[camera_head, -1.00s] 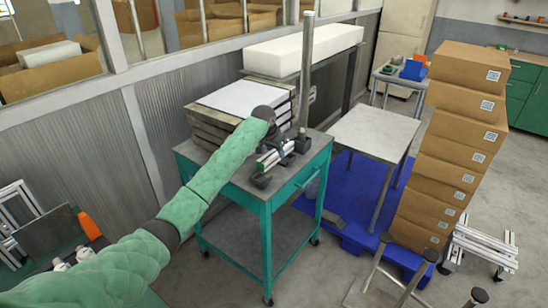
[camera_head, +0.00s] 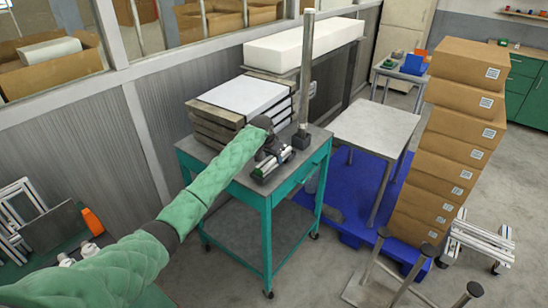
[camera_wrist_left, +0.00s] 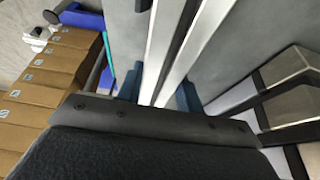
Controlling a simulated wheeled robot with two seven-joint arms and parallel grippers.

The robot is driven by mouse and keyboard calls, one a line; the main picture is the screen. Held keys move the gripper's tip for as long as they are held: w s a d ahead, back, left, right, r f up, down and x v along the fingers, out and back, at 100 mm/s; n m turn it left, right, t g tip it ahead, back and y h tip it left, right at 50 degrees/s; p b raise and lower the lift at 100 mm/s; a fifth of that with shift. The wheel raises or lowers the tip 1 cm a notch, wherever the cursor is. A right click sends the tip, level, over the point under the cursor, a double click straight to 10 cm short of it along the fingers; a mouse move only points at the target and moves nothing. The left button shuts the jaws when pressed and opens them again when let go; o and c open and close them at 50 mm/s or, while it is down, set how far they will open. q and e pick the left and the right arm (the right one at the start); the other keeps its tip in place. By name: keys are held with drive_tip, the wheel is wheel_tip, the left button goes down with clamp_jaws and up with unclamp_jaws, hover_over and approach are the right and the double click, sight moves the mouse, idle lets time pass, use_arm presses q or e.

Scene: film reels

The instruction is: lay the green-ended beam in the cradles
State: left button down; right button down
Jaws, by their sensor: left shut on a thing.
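The green-ended beam (camera_head: 275,163) is a short silver bar with dark grooves and a green tip at its near left end. It lies low over the dark cradles (camera_head: 259,178) on top of the teal cart. Whether it is fully seated cannot be told. My left gripper (camera_head: 271,151) is shut on the beam around its middle, partly hidden by my wrist. In the left wrist view the beam (camera_wrist_left: 185,45) runs between the two bluish fingers (camera_wrist_left: 158,92). My right gripper is not in view.
A metal post (camera_head: 305,80) stands on the cart (camera_head: 228,180) just beyond the beam. Stacked slabs (camera_head: 240,100) lie at the cart's back. A grey table (camera_head: 375,130) and a tall stack of cardboard boxes (camera_head: 450,150) stand to the right.

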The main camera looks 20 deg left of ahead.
use_arm(q)
drive_tip(key=shift+f, duration=0.3)
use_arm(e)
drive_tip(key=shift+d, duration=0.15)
use_arm(q)
drive_tip(key=c, duration=0.9)
unclamp_jaws()
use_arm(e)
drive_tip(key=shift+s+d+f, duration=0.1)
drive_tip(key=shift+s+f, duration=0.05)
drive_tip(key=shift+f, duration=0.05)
use_arm(q)
drive_tip(key=shift+s+r, duration=0.1)
drive_tip(key=shift+r, duration=0.45)
drive_tip(key=b+v, duration=0.3)
drive_tip(key=v, duration=0.7)
drive_tip(key=shift+r, duration=0.1)
drive_tip(key=shift+s+r+b, duration=0.25)
drive_tip(key=shift+r+b, duration=0.1)
drive_tip(key=shift+r, duration=0.35)
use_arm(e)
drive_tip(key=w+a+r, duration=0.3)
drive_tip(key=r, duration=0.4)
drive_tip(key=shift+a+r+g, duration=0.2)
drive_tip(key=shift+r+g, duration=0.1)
use_arm(q)
drive_tip(key=shift+a+f, duration=0.1)
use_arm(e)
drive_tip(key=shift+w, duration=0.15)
